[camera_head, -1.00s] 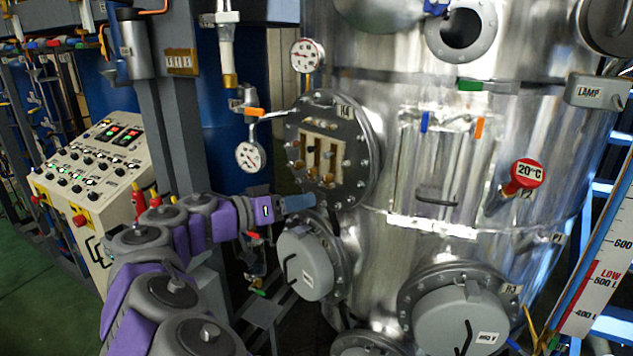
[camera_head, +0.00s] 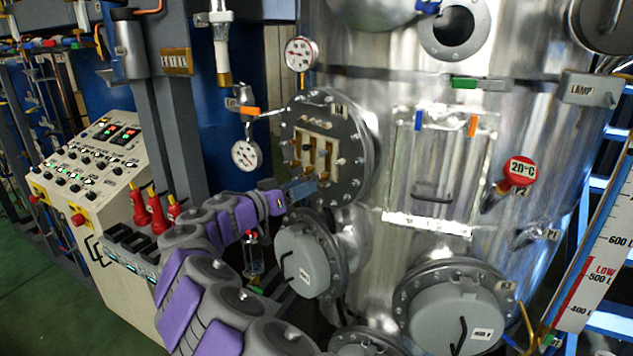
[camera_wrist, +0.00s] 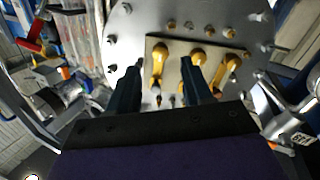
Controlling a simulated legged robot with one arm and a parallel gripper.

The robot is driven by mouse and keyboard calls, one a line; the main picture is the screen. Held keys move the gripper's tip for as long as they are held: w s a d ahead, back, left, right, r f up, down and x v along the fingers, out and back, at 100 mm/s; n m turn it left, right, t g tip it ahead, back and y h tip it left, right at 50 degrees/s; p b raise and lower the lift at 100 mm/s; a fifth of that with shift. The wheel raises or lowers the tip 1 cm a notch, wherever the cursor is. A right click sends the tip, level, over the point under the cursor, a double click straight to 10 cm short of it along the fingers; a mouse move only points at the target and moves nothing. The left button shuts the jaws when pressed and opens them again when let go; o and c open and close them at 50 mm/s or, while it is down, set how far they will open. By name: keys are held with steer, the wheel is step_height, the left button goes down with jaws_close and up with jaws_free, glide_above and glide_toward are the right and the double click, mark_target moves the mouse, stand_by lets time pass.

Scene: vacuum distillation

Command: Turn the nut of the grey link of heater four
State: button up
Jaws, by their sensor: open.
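Heater four is the round grey bolted flange (camera_head: 357,150) on the metal vessel, with a faint tag at its top. Its pale terminal plate (camera_head: 301,136) carries upright brass-coloured links; they also show in the wrist view (camera_wrist: 160,60). I cannot pick out a grey link or its nut for sure. My gripper (camera_head: 314,184) is at the plate's lower edge. In the wrist view my gripper (camera_wrist: 159,66) is open, its two dark fingers pointing at the plate. One brass link shows between the fingers; the right finger partly hides the middle link. Contact cannot be told.
A closed grey heater cover (camera_head: 300,262) sits just below, and another (camera_head: 457,315) to the lower right. A pressure gauge (camera_head: 246,155) and an orange-handled valve (camera_head: 250,110) are left of the flange. A control console (camera_head: 95,170) stands at the left.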

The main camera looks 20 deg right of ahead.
mark_target(320, 179)
steer(key=shift+x, duration=2.75)
steer(key=shift+w, duration=0.1)
jaws_close()
